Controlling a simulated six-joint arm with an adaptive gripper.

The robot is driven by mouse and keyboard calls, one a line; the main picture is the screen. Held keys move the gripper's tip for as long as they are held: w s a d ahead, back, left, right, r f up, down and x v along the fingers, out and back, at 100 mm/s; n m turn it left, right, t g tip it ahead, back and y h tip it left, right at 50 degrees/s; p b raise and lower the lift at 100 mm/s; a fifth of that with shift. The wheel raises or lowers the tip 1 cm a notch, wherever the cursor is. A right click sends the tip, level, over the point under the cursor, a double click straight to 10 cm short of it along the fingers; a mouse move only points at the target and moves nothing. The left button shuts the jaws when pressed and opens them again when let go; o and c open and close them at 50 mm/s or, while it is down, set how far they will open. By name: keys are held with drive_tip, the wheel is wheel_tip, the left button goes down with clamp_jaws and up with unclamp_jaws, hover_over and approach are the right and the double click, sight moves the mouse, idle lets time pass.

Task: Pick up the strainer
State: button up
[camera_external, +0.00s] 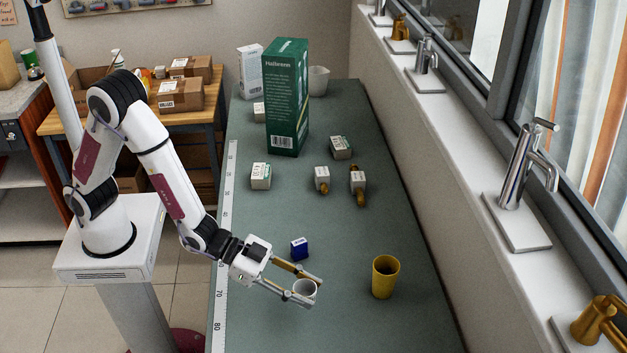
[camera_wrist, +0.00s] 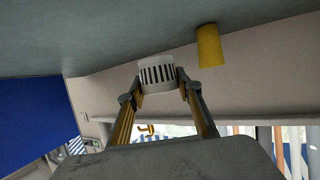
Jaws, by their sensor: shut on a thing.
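The strainer is a small white cup-like piece (camera_external: 304,287) between the fingertips of my gripper (camera_external: 306,289), over the near part of the green table. In the wrist view the strainer (camera_wrist: 157,72) shows dark vertical slots in its side. My gripper (camera_wrist: 158,88) is shut on it, with one finger on each side. Whether the strainer touches the table top is hard to tell.
A yellow cup (camera_external: 385,277) stands right of my gripper. A small blue box (camera_external: 299,248) sits just behind it. Small boxes and brass-ended fittings (camera_external: 358,186) lie farther back, near a tall green box (camera_external: 287,97). A windowsill with taps (camera_external: 522,180) runs along the right.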

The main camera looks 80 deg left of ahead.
drive_tip(key=shift+r, duration=1.2)
